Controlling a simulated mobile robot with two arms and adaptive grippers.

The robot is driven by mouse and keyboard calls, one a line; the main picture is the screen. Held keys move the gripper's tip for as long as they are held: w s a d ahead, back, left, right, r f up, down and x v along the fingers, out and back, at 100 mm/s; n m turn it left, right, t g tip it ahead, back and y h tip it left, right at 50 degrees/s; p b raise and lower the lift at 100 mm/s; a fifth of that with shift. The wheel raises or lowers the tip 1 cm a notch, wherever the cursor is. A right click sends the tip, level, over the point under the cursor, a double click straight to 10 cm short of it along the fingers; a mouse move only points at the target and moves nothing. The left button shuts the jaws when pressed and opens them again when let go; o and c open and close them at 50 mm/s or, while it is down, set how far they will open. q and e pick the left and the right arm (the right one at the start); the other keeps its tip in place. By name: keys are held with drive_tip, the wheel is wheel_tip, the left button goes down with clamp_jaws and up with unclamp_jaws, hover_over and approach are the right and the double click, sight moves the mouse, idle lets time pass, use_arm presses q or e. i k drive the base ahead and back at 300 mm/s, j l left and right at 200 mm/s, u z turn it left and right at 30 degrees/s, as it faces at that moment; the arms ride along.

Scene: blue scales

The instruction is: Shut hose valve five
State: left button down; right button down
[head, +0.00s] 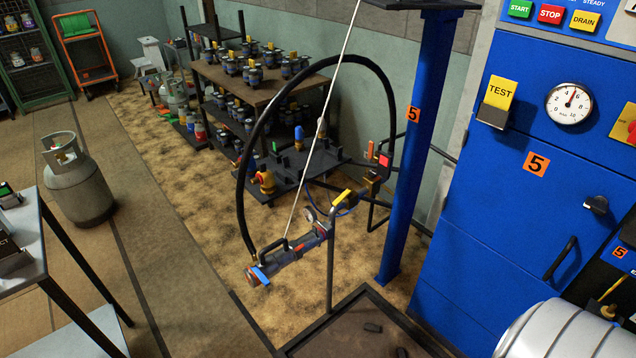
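A black hose (247,160) arcs from a small valve fitting with a red part (384,160), beside the blue column (425,130), down to a filling head (290,255). The column bears an orange "5" plate (413,114). The filling head hangs tilted on a pale cable. Which of these is hose valve five is not marked on the parts themselves, and the valve position is too small to tell. Neither of my grippers is in view.
A blue cabinet (520,220) marked 5, with a gauge (569,103), stands at right. A dark platform (350,325) lies below the filling head. A grey gas cylinder (78,180) stands left, behind a metal table (25,235).

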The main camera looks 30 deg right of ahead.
sight(348, 189)
drive_tip(key=i+j+z, duration=0.45)
drive_tip(key=i+j, duration=0.5)
drive_tip(key=i, duration=0.2)
